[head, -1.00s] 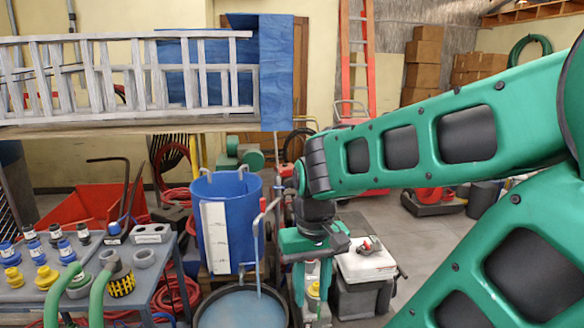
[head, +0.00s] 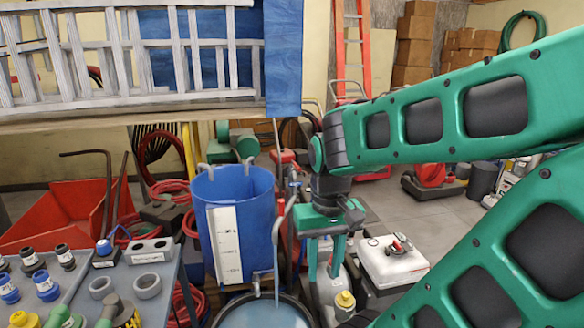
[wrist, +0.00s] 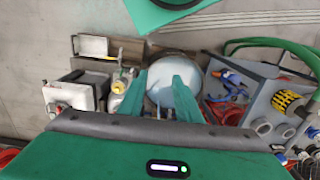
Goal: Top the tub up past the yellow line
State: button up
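A round dark tub (head: 218,308) stands low at the bottom of the head view, cut off by the frame edge, with pale blue water (head: 262,314) in it. Its pale round surface also shows in the wrist view (wrist: 172,75), beyond my fingers. I cannot make out a yellow line. A blue barrel (head: 253,220) with a white marked strip (head: 225,245) stands behind and above the tub. A thin grey bent pipe (head: 284,215) comes down at its right, with a narrow pale blue stream below. My gripper (head: 325,275) points down right of the pipe, fingers apart and empty.
A grey table (head: 165,275) with fittings stands at left. A white-lidded box (head: 393,262) and a yellow-capped bottle (head: 344,300) are right of my gripper. A ladder (head: 130,50) lies across the upper left. Open floor shows at right (head: 425,215).

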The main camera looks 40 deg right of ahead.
jog(key=w+d+f+n+t, duration=0.2)
jog(key=w+d+n+t, duration=0.15)
jog(key=w, duration=0.85)
jog(key=w+d+f+n+t, duration=0.15)
jog(key=w+d+t, duration=0.3)
jog(key=w, duration=0.85)
jog(key=w+d+f+n+t, duration=0.1)
jog(key=w+d+n+t, duration=0.3)
jog(key=w, duration=0.8)
jog(key=m+t+h, duration=0.5)
jog(key=h, duration=0.3)
send_near(295, 163)
jog(key=x, duration=0.6)
jog(key=f+x, duration=0.1)
jog(key=x, duration=0.3)
jog(key=shift+w+d, duration=0.1)
jog(key=shift+c, duration=0.7)
